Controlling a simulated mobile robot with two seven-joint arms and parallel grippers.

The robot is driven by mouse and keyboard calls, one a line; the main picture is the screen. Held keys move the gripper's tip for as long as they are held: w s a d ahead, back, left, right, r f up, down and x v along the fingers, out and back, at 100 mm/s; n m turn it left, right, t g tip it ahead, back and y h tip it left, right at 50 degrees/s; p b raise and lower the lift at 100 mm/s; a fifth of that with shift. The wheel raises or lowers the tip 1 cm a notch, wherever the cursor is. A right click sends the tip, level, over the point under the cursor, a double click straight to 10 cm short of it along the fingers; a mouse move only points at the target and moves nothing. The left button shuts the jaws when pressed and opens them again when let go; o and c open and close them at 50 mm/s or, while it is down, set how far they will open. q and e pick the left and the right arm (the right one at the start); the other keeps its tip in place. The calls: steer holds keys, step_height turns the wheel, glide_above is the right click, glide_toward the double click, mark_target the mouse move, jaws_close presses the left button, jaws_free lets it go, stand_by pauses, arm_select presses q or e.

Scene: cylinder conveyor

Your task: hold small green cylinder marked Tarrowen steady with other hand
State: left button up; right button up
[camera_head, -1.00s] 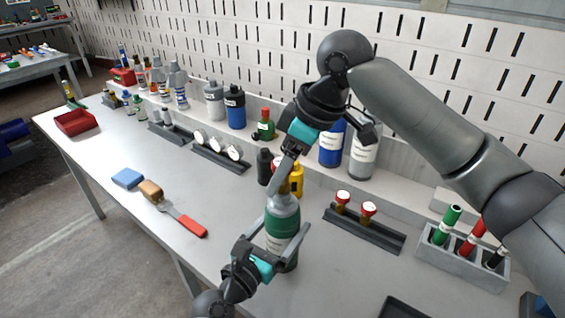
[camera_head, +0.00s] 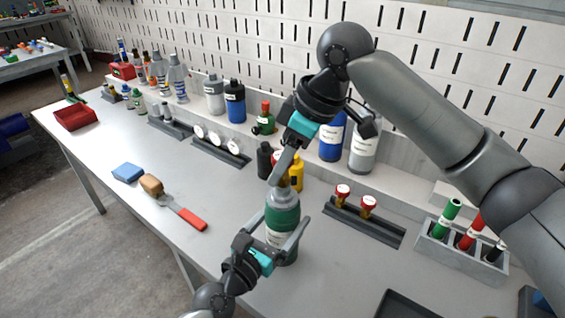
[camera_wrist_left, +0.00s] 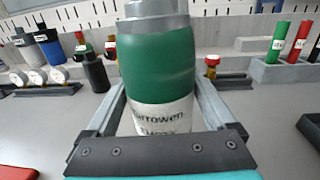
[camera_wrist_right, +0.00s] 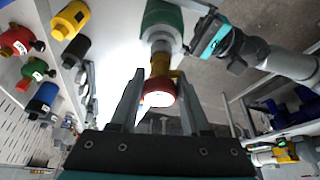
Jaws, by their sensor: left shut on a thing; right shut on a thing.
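The green cylinder marked Tarrowen (camera_head: 283,214) stands upright on the workbench, with a grey shoulder and a white label. My left gripper (camera_head: 284,228) is shut around its body from the near side. In the left wrist view the cylinder (camera_wrist_left: 158,60) fills the space between the fingers, its label partly covered by the gripper. My right gripper (camera_head: 284,170) is above the cylinder, shut on a brass valve with a red top (camera_wrist_right: 158,92). The valve is in line with the cylinder's neck; I cannot tell whether it is fully seated.
A dark rack with two red-topped valves (camera_head: 368,203) is to the right. Black and yellow bottles (camera_head: 296,178) stand close behind the cylinder.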

jaws_close()
steer(key=m+t, duration=0.1)
steer(key=m, duration=0.2)
steer(key=shift+m+h, duration=0.3)
steer(key=shift+h, duration=0.1)
steer(key=shift+m+t+h, duration=0.3)
steer(key=shift+m+t, duration=0.2)
steer(key=shift+m, duration=0.7)
steer(key=shift+m+h, duration=0.3)
steer(key=shift+m, duration=0.9)
steer(key=m+t+h, duration=0.1)
steer(key=m, duration=0.2)
steer(key=shift+m, duration=0.3)
